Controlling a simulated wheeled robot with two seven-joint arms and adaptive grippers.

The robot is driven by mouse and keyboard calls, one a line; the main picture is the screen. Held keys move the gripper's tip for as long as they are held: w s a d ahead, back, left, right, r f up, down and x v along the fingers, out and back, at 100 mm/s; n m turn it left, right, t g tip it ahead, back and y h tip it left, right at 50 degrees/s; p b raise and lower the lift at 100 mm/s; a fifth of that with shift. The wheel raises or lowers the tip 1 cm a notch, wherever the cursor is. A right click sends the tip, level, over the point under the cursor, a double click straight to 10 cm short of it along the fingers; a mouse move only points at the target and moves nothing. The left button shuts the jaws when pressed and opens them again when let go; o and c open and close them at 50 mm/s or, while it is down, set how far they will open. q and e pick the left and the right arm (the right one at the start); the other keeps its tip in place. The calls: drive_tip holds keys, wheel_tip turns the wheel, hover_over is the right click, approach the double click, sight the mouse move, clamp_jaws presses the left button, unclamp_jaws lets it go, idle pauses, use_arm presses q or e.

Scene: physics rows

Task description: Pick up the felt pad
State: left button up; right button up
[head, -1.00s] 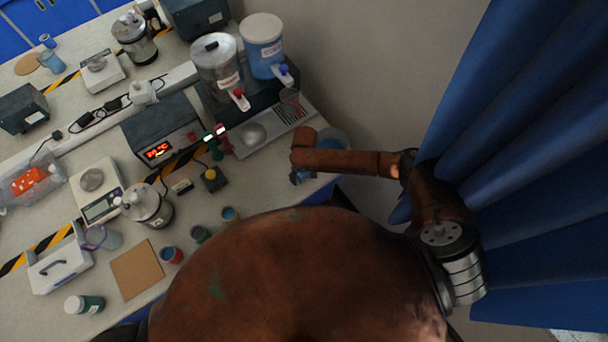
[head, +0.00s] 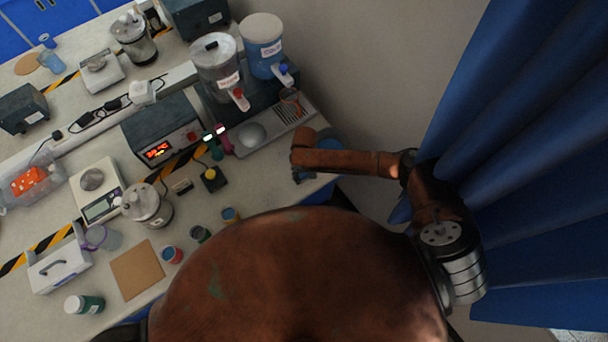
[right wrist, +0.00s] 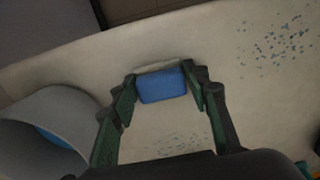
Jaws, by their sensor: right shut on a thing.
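The felt pad (right wrist: 162,86) shows in the right wrist view as a small blue block with a pale strip along its far edge. It sits between the two green-lined fingertips of my right gripper (right wrist: 166,80), which is shut on it. The pale bench top lies behind it; I cannot tell whether the pad touches the bench. In the head view my right arm reaches to the bench's right end, and the wrist largely hides the fingers and the pad. My left gripper is not in view.
A pale round container (right wrist: 45,135) with blue inside stands left of my right gripper. Blue specks (right wrist: 275,45) lie on the bench to its right. Small paint cups (head: 230,215), a brown board (head: 137,269) and two drink dispensers (head: 264,45) stand on the bench. A blue curtain (head: 520,130) hangs right.

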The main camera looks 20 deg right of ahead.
drive_tip(key=shift+r, duration=0.1)
drive_tip(key=shift+r, duration=0.6)
drive_tip(key=s+a+r, duration=0.5)
drive_tip(key=s+r, duration=0.6)
drive_tip(key=s, duration=0.2)
drive_tip(key=shift+r+b, duration=0.35)
drive_tip(key=shift+b, duration=0.05)
drive_tip(key=shift+a, duration=0.1)
